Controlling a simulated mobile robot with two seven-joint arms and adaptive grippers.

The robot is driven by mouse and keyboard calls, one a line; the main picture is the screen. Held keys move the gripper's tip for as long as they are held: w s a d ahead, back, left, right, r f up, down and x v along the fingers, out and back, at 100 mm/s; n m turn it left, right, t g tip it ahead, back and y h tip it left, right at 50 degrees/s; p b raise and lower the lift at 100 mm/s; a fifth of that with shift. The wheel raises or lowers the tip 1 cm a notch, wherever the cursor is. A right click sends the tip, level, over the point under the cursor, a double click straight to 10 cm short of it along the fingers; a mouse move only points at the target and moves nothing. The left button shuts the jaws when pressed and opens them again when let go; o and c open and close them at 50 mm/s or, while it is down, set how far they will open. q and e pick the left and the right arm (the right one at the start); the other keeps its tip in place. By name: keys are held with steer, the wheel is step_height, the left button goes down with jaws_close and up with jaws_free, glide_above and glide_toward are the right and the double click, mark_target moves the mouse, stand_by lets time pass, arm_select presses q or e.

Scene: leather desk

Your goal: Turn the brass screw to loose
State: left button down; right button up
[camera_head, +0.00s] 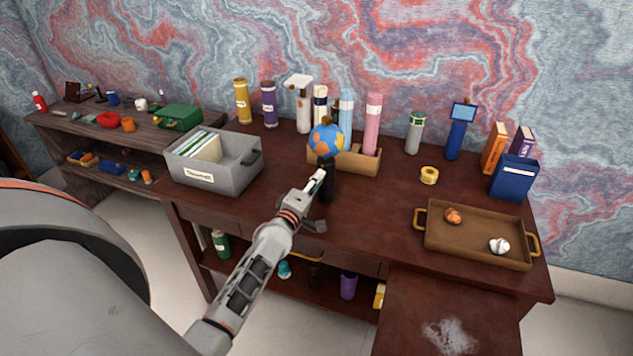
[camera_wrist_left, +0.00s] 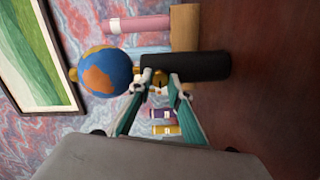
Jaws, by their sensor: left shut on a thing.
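A globe (camera_head: 326,139) in blue and orange stands on a black cylindrical post (camera_head: 327,183) near the middle of the desk. In the left wrist view the globe (camera_wrist_left: 105,72) lies to the left and the black post (camera_wrist_left: 200,67) to the right, so that view is turned sideways. The brass screw (camera_wrist_left: 159,76) shows as a small gold patch between them, mostly hidden by my fingers. My left gripper (camera_head: 320,175) reaches the post from the front; in the wrist view its fingertips (camera_wrist_left: 160,82) are shut on the screw. My right gripper is not in view.
A wooden holder (camera_head: 358,160) with several tubes stands behind the globe. A grey box of files (camera_head: 216,180) is at the left. A brown tray (camera_head: 478,246) with two crumpled balls and a yellow tape roll (camera_head: 429,175) are at the right. The desk front is clear.

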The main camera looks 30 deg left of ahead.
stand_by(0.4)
arm_select(q)
steer(key=c, duration=1.9)
jaws_free()
steer(key=s, duration=0.4)
steer(key=s+d, duration=0.1)
steer(key=s, duration=0.7)
steer(key=shift+d, duration=0.4)
steer(key=s+d+f+m+g+h, duration=0.1)
steer(key=s+d+f+m+g, duration=0.1)
steer(key=s+d+f+m, duration=0.4)
steer(key=s+d+f+m+g+h, duration=0.2)
steer(key=s+d+f+m+g, duration=0.1)
steer(key=s+d+f+m, duration=0.3)
steer(key=s+d+f+m+g+h, duration=0.1)
steer(key=s+d+f+m+g, duration=0.1)
steer(key=s+d+f+m, duration=0.4)
steer(key=shift+s+d+f+m+h, duration=0.2)
steer(key=shift+s+f+m, duration=0.45)
steer(key=shift+s+f, duration=0.5)
steer(key=shift+s+d+f+m+h, duration=0.2)
steer(key=shift+s+f+m, duration=0.45)
steer(key=shift+s+f, duration=0.45)
